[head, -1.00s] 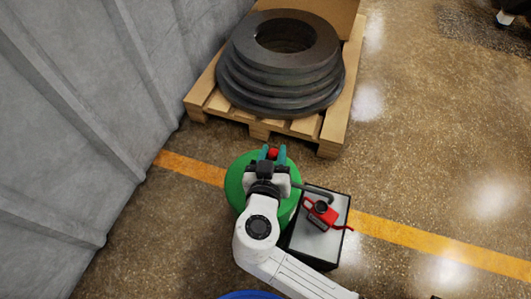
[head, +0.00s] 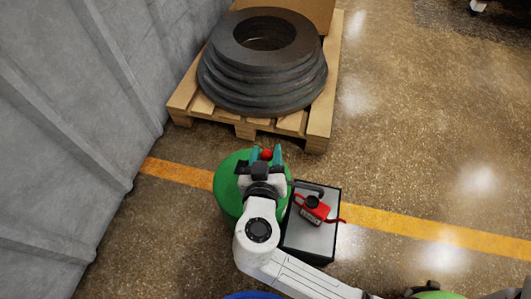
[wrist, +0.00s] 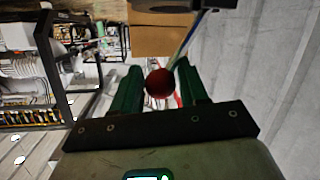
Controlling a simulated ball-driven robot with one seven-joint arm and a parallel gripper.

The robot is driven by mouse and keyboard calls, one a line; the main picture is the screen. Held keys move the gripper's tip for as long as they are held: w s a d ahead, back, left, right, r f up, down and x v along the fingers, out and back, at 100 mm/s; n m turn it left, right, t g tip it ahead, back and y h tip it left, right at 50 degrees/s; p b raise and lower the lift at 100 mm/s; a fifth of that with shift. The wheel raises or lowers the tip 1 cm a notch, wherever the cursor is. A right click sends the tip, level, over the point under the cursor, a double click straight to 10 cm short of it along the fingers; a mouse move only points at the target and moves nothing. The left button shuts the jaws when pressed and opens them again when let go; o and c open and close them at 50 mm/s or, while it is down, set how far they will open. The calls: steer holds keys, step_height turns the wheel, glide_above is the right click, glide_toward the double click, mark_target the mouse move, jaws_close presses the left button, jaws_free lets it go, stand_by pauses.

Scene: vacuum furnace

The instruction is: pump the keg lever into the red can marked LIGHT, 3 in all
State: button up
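The green keg (head: 228,187) stands upright on the floor, partly covered by my arm in the head view. My gripper (head: 266,155) is over its far side. Its teal fingers are spread, with the lever's red knob (head: 267,155) between them. The wrist view also shows the knob (wrist: 159,82) between the fingertips, very close to them. The red can (head: 315,210) stands right of the keg on a grey-topped black stand (head: 312,245). A dark spout (head: 308,189) reaches toward the can. Its label is too small to read.
Beyond the keg, a wooden pallet (head: 320,125) carries a stack of dark rings (head: 215,80). A grey ribbed wall (head: 60,130) runs along the left. A blue rounded object (head: 252,296) and a green one (head: 440,295) show at the bottom edge.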

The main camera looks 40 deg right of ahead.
steer(key=o, duration=0.3)
steer(key=shift+s+d+f, duration=0.1)
steer(key=shift+d+f, duration=0.05)
steer(key=shift+f, duration=0.25)
steer(key=shift+r, duration=0.1)
steer(key=shift+s+a+r, duration=0.15)
steer(key=shift+a+r, duration=0.05)
steer(key=shift+a, duration=0.1)
steer(key=p+v, duration=0.3)
steer(key=v, duration=0.7)
steer(key=shift+s+f, duration=0.1)
